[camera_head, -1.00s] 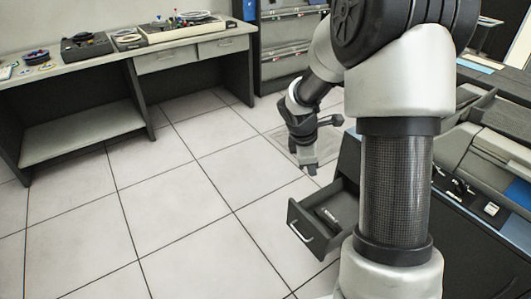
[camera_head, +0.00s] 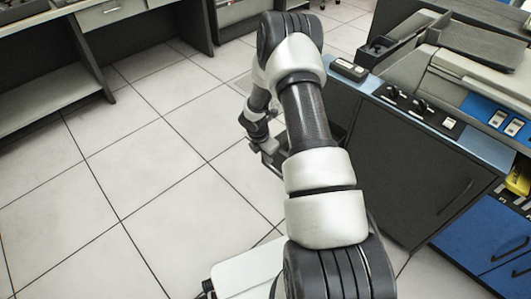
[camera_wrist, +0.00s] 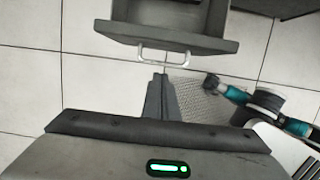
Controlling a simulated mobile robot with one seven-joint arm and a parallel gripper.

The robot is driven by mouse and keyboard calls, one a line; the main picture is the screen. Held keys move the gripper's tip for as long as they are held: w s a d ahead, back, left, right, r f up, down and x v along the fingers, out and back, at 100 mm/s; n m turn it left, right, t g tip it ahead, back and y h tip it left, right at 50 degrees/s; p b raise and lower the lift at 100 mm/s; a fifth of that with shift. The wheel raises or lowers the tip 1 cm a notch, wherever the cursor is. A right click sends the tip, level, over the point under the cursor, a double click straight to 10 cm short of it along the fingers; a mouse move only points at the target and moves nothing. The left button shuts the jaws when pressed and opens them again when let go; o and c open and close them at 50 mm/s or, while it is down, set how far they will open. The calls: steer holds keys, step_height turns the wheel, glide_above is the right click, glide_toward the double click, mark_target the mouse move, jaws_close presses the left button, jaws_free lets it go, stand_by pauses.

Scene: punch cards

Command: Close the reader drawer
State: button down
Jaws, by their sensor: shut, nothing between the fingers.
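The reader drawer is open, sticking out from the dark reader cabinet (camera_head: 400,170). In the wrist view its dark front panel (camera_wrist: 205,41) and pale bar handle (camera_wrist: 165,56) are near the top. In the head view most of the drawer (camera_head: 270,157) is hidden behind my arm. My gripper (camera_wrist: 162,78) is shut and empty. Its fingertips are just in front of the handle in the wrist picture; I cannot tell whether they touch it.
A control panel with switches (camera_head: 415,103) and a small dark box (camera_head: 350,69) are on the cabinet top. Blue drawers (camera_head: 490,250) stand at the right. A grey workbench (camera_head: 50,95) stands at the upper left. The tiled floor (camera_head: 140,180) on the left is clear.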

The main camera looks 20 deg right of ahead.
steer(key=d, duration=0.1)
steer(key=w+d+f, duration=0.1)
steer(key=d, duration=0.2)
steer(key=shift+w+f+b, duration=0.15)
steer(key=shift+w+b, duration=0.1)
steer(key=shift+b, duration=0.1)
steer(key=shift+d, duration=0.1)
